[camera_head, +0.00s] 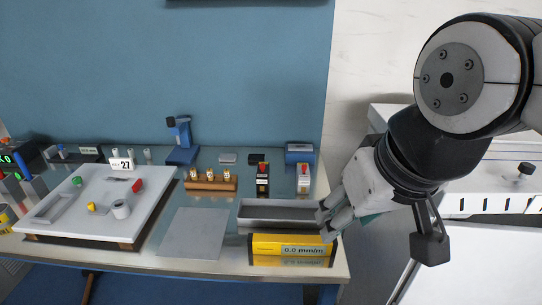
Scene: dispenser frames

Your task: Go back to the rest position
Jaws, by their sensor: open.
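My gripper (334,220) is at the right end of the bench, reaching down and to the left from my arm. It is open, with its fingertips beside the right end of a long grey tray (262,224) and above the right end of a yellow gauge box (270,245) reading 0.0 mm/m. I see nothing between the fingers, though they are small and partly overlapping here. Whether the fingertips touch the tray or the box, I cannot tell.
The metal bench (230,160) carries a white board (75,215) with small parts, a grey plate (193,234), a wooden holder (210,185), a blue stand (181,142) and small red-topped devices (263,178). A white unit (505,165) stands right, behind my arm.

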